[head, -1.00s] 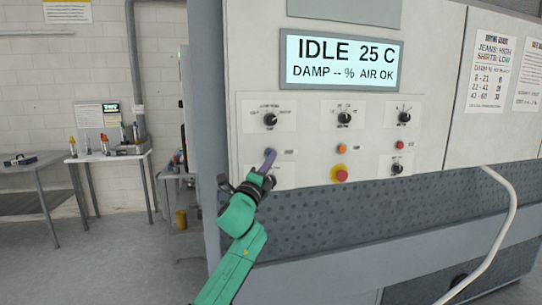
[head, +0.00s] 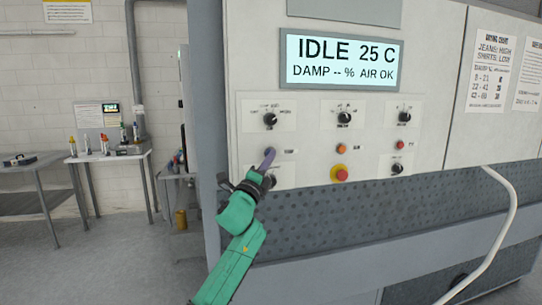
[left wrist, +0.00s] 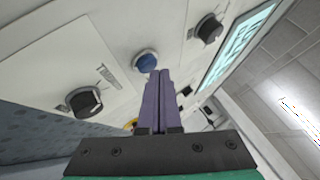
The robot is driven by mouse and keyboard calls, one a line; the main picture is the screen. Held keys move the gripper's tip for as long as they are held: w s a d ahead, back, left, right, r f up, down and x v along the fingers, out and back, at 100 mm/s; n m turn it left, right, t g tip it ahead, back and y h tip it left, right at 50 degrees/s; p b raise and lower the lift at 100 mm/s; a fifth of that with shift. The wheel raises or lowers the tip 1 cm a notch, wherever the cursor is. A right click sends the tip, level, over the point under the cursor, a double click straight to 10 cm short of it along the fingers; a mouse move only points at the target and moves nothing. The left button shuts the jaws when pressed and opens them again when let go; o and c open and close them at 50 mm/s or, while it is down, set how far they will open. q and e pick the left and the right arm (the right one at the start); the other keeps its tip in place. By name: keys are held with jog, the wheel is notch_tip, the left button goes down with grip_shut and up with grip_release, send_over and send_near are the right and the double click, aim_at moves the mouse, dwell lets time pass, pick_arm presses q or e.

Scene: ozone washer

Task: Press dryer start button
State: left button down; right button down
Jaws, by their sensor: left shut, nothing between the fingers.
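A dryer control panel (head: 310,133) with several knobs and buttons fills the middle of the head view. My left gripper (head: 268,155) is shut and empty, its purple fingers pointing at the panel's left button position. In the left wrist view the shut fingertips (left wrist: 158,74) lie beside a round blue button (left wrist: 145,61) and slightly overlap its edge. I cannot tell whether they touch it. In the head view the fingers hide this button. The display (head: 341,60) reads IDLE 25 C, DAMP -- %, AIR OK. My right gripper is not in view.
An orange button (head: 342,149), a red button (head: 397,145) and a red stop button on a yellow base (head: 340,173) are to the right. A knob (head: 270,119) is above the fingers. A white hose (head: 513,205) curves at the right. Side tables (head: 110,156) stand at left.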

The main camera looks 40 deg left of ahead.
pick_arm(q)
jog(key=shift+w+a, duration=0.25)
jog(key=shift+a, duration=0.15)
dwell(0.7)
jog(key=shift+d, duration=0.1)
jog(key=shift+s+d, duration=0.55)
jog(key=shift+d, duration=0.1)
jog(key=s+d, duration=0.1)
jog(key=d, duration=0.1)
jog(key=s+d, duration=0.1)
jog(key=d, duration=0.1)
jog(key=shift+s, duration=0.4)
dwell(0.7)
